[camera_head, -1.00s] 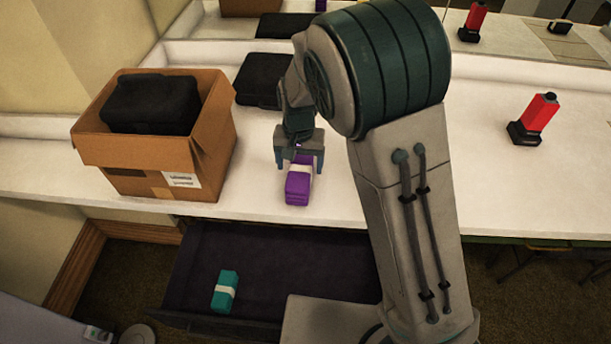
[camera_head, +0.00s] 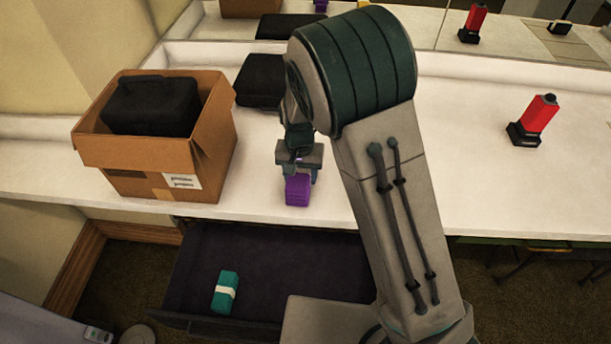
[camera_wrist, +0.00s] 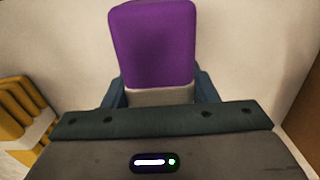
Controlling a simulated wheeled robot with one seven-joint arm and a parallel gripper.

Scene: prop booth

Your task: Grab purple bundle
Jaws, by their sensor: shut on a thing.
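The purple bundle (camera_head: 298,189) is on the white counter, right of the cardboard box and above the open drawer. It has a pale band, which shows in the wrist view next to the purple end (camera_wrist: 152,45). My gripper (camera_head: 298,178) is lowered over the bundle from above. Its fingers (camera_wrist: 160,92) are shut on the bundle near the pale band. The gripper body hides the back part of the bundle in the head view. I cannot tell whether the bundle is lifted off the counter.
A cardboard box (camera_head: 135,153) with a black case (camera_head: 152,106) stands left. Another black case (camera_head: 262,80) lies behind. A teal bundle (camera_head: 226,291) lies in the open drawer (camera_head: 290,262). A red-topped item (camera_head: 535,115) stands right. The counter between is clear.

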